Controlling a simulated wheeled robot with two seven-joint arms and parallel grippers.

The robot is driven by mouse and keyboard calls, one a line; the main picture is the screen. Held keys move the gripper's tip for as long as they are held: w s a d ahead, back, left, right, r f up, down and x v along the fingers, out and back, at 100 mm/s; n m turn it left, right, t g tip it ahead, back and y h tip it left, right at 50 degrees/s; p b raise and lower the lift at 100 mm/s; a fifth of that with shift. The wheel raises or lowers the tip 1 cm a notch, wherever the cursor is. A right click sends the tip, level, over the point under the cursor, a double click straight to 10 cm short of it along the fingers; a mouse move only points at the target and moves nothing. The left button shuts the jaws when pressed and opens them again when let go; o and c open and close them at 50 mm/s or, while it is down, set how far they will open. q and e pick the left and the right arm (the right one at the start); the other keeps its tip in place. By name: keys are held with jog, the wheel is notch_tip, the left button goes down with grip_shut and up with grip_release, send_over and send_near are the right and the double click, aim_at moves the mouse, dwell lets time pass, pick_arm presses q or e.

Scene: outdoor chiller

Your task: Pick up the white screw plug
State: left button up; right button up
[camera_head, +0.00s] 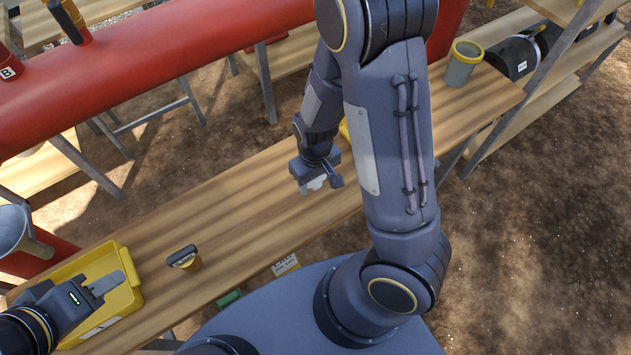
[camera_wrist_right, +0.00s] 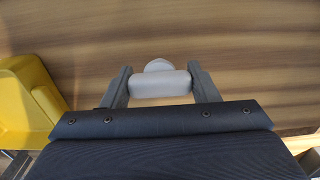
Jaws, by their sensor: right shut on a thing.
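The white screw plug (camera_wrist_right: 160,84) is between the two fingers of my right gripper (camera_wrist_right: 161,88) in the right wrist view, and the fingers are shut on it. In the head view the right gripper (camera_head: 318,181) is over the wooden bench (camera_head: 235,215), with a bit of the white plug showing below it. I cannot tell whether the plug touches the bench. My left gripper (camera_head: 105,284) is at the lower left, over a yellow bin (camera_head: 128,262). Its fingers stick out to the right, and their gap is not clear.
A grey container with a yellow rim (camera_head: 462,64) stands at the bench's far right end. A red pipe (camera_head: 150,70) runs behind the bench. Another yellow bin (camera_wrist_right: 28,105) is left of the right gripper.

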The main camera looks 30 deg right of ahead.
jog(key=s+a+r+p, duration=0.3)
jog(key=s+a+r, duration=0.5)
jog(key=a, duration=0.3)
jog(key=shift+a+r, duration=0.25)
jog(key=shift+r, duration=0.6)
jog(key=o, duration=0.3)
jog(key=c, duration=0.7)
jog(key=shift+o, duration=0.2)
jog(key=shift+w, duration=0.15)
